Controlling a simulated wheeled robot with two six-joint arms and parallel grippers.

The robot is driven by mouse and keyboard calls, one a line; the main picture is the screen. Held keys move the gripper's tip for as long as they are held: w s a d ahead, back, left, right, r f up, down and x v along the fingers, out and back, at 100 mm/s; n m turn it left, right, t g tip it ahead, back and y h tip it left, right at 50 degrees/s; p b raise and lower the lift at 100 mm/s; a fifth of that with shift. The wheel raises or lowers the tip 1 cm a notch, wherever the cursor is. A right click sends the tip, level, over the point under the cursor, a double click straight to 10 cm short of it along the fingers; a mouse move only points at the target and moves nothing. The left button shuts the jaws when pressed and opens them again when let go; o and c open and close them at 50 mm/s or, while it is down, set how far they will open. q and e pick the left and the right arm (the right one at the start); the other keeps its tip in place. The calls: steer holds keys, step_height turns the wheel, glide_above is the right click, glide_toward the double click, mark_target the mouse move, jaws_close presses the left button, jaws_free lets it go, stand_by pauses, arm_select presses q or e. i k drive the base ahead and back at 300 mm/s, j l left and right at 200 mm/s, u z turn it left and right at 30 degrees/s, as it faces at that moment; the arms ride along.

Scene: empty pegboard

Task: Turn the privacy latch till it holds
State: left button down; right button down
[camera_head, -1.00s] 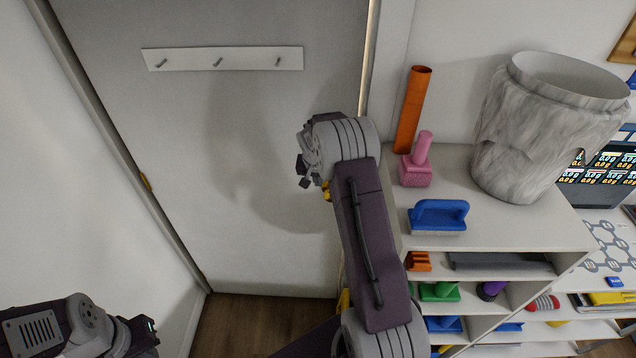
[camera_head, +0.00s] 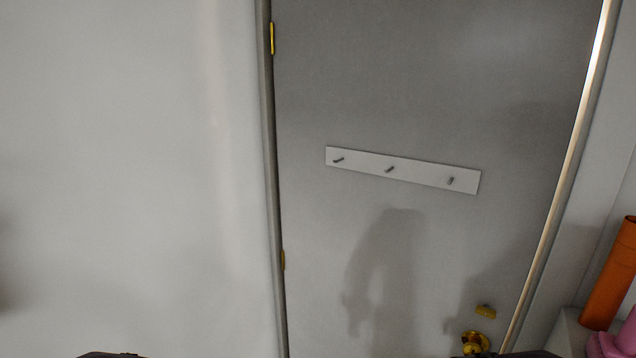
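The grey door (camera_head: 420,90) fills the middle and right of the head view and looks closed. Near its right edge, low down, is a small brass latch plate (camera_head: 486,311). Just below it is a round brass knob (camera_head: 474,342), close to the bottom of the picture. The details of the latch are too small to tell which way it is turned. Neither gripper is in view. Only dark slivers, seemingly of my arms, show at the bottom edge. Nothing is seen touching the latch.
A white strip with three grey pegs (camera_head: 403,170) is fixed on the door, empty. Brass hinges (camera_head: 272,38) sit on the door's left edge. At the lower right stand an orange tube (camera_head: 611,275) and a pink object (camera_head: 612,343). A bare wall (camera_head: 120,150) fills the left.

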mark_target(486, 311)
steer(key=z, duration=1.3)
